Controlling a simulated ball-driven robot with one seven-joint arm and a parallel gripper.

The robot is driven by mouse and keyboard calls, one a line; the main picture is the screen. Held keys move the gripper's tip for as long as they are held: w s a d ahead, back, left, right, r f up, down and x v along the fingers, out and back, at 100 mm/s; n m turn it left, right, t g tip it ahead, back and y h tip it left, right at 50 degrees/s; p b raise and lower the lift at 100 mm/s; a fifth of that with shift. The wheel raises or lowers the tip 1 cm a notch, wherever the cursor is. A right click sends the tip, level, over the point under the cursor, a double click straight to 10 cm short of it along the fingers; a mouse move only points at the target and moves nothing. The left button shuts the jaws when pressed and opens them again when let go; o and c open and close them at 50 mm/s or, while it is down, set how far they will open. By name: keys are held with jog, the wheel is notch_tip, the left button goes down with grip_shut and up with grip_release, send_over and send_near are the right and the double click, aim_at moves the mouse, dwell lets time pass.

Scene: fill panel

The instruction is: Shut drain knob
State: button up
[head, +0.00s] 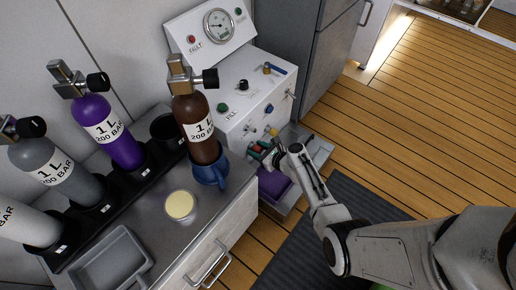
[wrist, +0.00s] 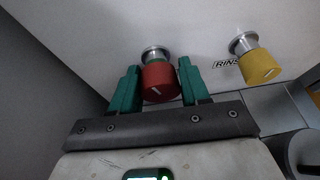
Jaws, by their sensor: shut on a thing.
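The knob's label is not visible. In the head view, my gripper (head: 263,153) is at the low front of the white fill panel (head: 245,78), where it mostly hides the red knob.
A yellow knob (wrist: 257,66) beside a partly hidden label reading "RINS" is close to the right of my gripper. A purple thing (head: 272,184) lies below my gripper. A counter on the left holds several bottles, including a brown one (head: 194,112) in a blue holder (head: 210,172).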

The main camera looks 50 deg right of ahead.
jog(key=m+y+p, duration=0.1)
jog(key=m+y, duration=0.1)
jog(key=shift+m, duration=0.3)
jog(key=o, duration=0.9)
jog(key=shift+o, duration=0.2)
jog(key=a+p+v, duration=0.1)
jog(key=p+v, duration=0.5)
jog(key=v, duration=0.4)
jog(key=shift+s+d, duration=0.4)
jog(key=shift+d, duration=0.15)
jog(key=shift+r, duration=0.1)
